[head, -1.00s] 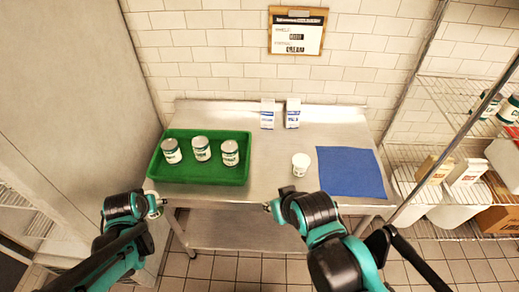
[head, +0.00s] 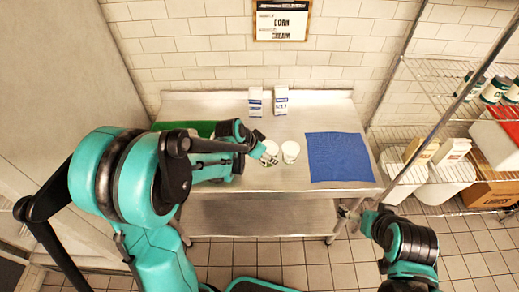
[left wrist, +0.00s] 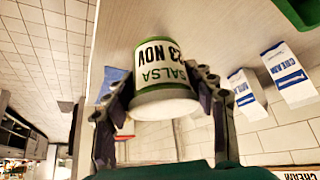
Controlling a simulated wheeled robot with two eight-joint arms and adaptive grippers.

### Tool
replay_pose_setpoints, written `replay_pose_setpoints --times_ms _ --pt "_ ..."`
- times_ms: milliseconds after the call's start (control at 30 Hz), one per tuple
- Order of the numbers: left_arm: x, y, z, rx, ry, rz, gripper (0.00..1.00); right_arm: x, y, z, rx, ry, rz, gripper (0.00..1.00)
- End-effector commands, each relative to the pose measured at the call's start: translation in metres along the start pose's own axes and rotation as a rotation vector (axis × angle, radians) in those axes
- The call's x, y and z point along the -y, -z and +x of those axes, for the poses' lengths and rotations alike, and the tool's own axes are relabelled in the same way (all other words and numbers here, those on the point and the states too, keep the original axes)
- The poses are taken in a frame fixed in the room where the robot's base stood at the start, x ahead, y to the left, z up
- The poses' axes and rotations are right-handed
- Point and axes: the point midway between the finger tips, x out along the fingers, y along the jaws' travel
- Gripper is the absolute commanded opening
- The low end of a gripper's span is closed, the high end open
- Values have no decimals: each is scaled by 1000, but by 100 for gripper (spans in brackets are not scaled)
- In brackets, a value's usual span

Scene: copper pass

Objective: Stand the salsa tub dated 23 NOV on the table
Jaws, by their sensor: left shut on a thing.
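My left gripper (head: 264,156) is shut on the salsa tub (head: 271,147), at the front middle of the steel table (head: 240,180). In the left wrist view the tub (left wrist: 160,72) sits between both fingers (left wrist: 163,95), with a white and green label reading SALSA and 23 NOV. I cannot tell whether its base touches the table.
The green tray (head: 190,126) at the left is mostly hidden by my left arm. Two cartons (head: 255,102) (head: 281,101) stand at the back. A blue mat (head: 338,157) lies at the right. A wire shelf (head: 450,130) stands beyond it.

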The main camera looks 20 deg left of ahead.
Motion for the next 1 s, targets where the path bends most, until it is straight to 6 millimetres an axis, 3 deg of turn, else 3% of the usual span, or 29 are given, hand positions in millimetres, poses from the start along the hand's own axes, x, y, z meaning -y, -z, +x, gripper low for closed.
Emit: replay_pose_setpoints --times_ms 33,200,333,533,767,1000 --pt "14 -4 13 0 1 -5 18 0 -5 7 0 0 0 100" --pt "51 -7 37 0 3 -4 18 0 -12 17 0 0 0 100" --pt "68 -8 48 0 1 -3 18 0 -15 21 0 0 0 100" --pt "75 -11 57 0 0 -2 18 0 -17 24 0 0 0 100" --pt "74 -29 85 0 1 -2 18 0 -27 37 0 0 0 100" --pt "74 -29 84 0 1 -2 18 0 -26 36 0 0 0 100"
